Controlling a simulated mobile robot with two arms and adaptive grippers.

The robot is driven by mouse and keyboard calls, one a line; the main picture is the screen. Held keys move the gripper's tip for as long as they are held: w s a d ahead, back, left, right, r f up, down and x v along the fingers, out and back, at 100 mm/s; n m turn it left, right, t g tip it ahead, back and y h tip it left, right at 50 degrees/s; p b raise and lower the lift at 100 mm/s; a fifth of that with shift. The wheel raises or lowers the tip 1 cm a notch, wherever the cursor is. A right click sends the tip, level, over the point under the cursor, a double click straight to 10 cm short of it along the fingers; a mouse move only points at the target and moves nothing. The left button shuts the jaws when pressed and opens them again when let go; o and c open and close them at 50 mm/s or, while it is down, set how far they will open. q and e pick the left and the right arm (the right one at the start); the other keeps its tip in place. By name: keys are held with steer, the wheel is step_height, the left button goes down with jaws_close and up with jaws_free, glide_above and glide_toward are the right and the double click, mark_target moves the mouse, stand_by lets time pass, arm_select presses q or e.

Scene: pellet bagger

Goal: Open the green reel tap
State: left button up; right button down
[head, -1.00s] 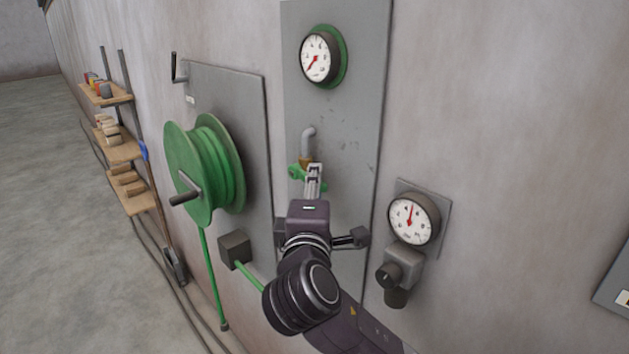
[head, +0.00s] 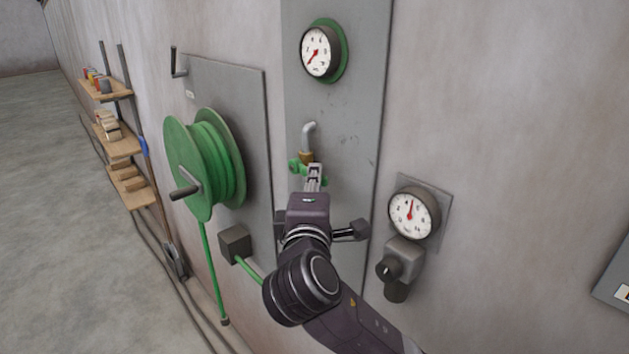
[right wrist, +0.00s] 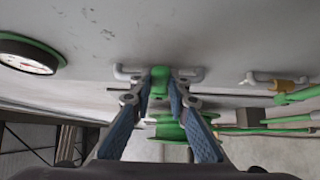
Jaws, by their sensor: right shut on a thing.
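The green reel tap has a green handle (head: 295,165) under a brass fitting and a bent grey pipe (head: 308,133) on the grey wall panel. My right gripper (head: 314,172) is at the handle, its fingers largely covering it in the head view. In the right wrist view its two blue-padded fingers (right wrist: 160,92) are closed on a green piece, the tap handle (right wrist: 160,78). The green hose reel (head: 205,165) hangs on the wall to the left of the tap. My left gripper is not in view.
A green-rimmed gauge (head: 318,52) is above the tap. A second gauge (head: 412,213) with a dark knob (head: 390,268) is to the right. A grey box (head: 235,243) with a green hose is at lower left. Wooden shelves (head: 125,145) stand further left.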

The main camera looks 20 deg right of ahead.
steer(key=shift+r, duration=0.1)
steer(key=shift+w+a+r+n+g+y, duration=0.1)
steer(key=shift+w+r+n+g+y, duration=0.1)
steer(key=shift+r+n+g, duration=0.55)
steer(key=shift+w+a+r+n+g+y, duration=0.1)
steer(key=shift+w+r+n+g, duration=0.1)
steer(key=shift+r+n+g, duration=0.55)
steer(key=shift+w+a+r+n+g+y, duration=0.1)
steer(key=shift+w+r+n+g, duration=0.2)
steer(key=shift+n+g, duration=0.5)
steer(key=shift+s+d+r, duration=0.1)
steer(key=c, duration=1.8)
jaws_free()
steer(key=shift+c, duration=0.2)
